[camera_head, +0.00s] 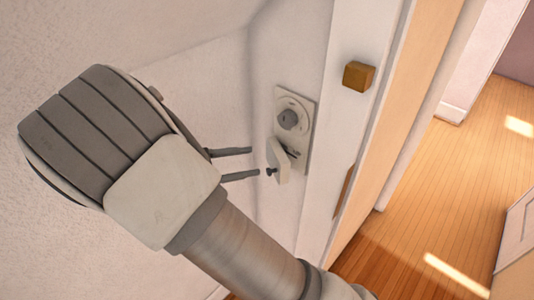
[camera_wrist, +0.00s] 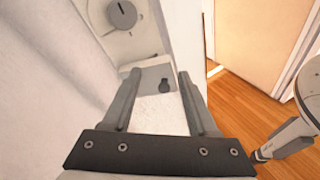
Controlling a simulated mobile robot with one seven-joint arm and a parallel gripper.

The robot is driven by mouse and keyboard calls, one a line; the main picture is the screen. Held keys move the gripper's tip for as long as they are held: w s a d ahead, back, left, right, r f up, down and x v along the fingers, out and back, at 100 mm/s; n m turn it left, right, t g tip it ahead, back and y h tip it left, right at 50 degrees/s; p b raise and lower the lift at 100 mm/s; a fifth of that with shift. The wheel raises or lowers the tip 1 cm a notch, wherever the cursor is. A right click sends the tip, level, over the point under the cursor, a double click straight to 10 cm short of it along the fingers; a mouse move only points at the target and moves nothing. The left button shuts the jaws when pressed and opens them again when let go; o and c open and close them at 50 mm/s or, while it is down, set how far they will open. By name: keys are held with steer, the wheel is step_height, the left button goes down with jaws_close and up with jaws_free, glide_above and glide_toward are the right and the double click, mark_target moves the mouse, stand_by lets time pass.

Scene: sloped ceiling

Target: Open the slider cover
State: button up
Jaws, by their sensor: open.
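Contact with either finger cannot be made out.
A round grey dial (camera_head: 289,119) is on the plate above the cover, also at the top of the wrist view (camera_wrist: 122,14). A brown block-shaped knob (camera_head: 358,76) is on the white door frame to the right. Wooden floor (camera_head: 450,190) lies open beyond.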

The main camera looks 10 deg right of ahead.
steer(key=y+p, duration=0.1)
steer(key=p, duration=0.1)
glide_toward(267, 172)
steer(key=a+r, duration=0.2)
steer(key=a, duration=0.1)
steer(key=x, duration=0.8)
steer(key=s+x, duration=0.1)
steer(key=x, duration=0.3)
steer(key=shift+d+f, duration=0.1)
steer(key=shift+f, duration=0.3)
steer(key=shift+c, duration=0.3)
jaws_close()
